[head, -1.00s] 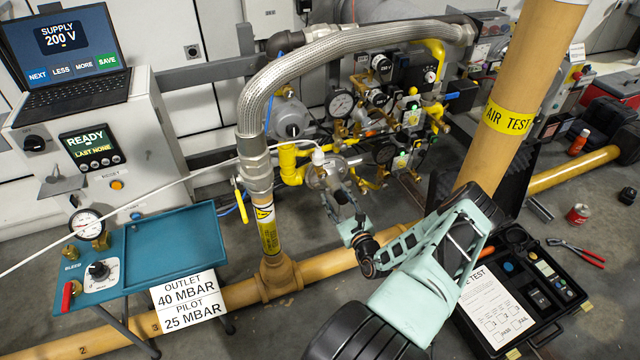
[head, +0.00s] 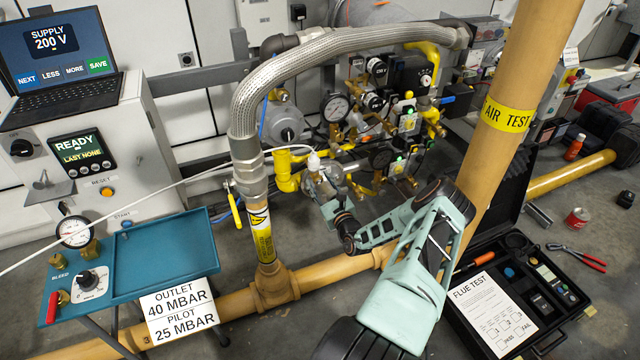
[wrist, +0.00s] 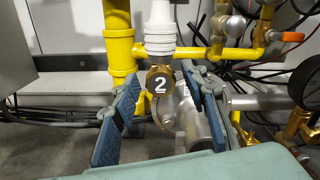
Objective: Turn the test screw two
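In the wrist view a round brass test screw (wrist: 159,79) marked with a white 2 sits just below a white ribbed fitting (wrist: 160,30). My gripper (wrist: 160,88) is open, with one blue-padded finger to the left of the screw and one to the right. Gaps show between the screw and both fingers. A grey metal body (wrist: 185,120) lies behind and below the screw. In the head view the white fitting (head: 314,161) shows just above the end of my arm. The screw and my fingertips cannot be made out there.
Yellow pipe (wrist: 118,45) stands close left of the fitting in the wrist view, and a pressure gauge (wrist: 308,82) is at right. In the head view a braided hose (head: 330,48) arches over the valves. The laptop (head: 55,60) shows SUPPLY 200 V; the panel (head: 77,148) reads READY, LAST NONE.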

